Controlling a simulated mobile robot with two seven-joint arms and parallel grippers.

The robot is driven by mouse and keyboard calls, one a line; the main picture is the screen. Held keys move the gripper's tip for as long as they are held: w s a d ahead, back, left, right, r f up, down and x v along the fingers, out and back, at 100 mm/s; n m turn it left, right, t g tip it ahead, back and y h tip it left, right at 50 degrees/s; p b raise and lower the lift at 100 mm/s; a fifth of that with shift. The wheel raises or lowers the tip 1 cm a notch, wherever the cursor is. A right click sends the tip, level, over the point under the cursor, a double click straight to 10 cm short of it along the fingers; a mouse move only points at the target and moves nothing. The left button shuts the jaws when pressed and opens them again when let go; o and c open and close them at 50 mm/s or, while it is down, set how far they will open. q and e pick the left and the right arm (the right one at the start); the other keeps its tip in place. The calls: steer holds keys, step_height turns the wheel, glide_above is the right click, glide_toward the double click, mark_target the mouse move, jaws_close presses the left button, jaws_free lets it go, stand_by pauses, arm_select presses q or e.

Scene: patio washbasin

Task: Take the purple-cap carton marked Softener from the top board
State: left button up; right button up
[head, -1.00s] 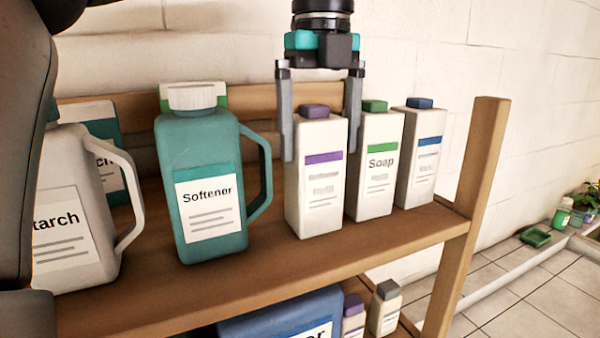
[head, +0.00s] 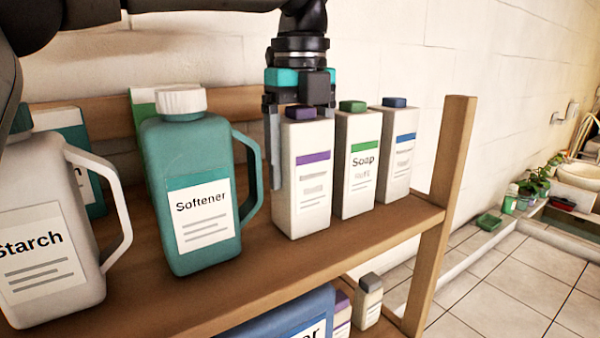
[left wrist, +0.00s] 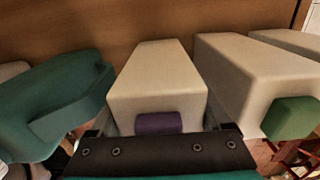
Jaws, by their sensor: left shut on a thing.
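The purple-cap carton (head: 308,205), white with a purple band, stands upright on the top board (head: 130,300). The small print under its band is too blurred to read. My left gripper (head: 303,150) comes down from above with its fingers on either side of the carton and is shut on it. In the head view the left finger shows along the carton's side; the other is mostly hidden. In the left wrist view the carton (left wrist: 158,85) and its purple cap lie between the fingers. My right gripper is not in view.
A green-cap Soap carton (head: 357,180) stands close on the right, with a blue-cap carton (head: 398,170) beyond it. A teal Softener jug (head: 160,150) is on the left, its handle near my left finger. A Starch jug (head: 85,220) stands farther left. A wooden post (head: 445,170) bounds the right end.

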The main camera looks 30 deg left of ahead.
arm_select(q)
jaws_close()
steer(key=shift+r, duration=0.15)
stand_by(0.4)
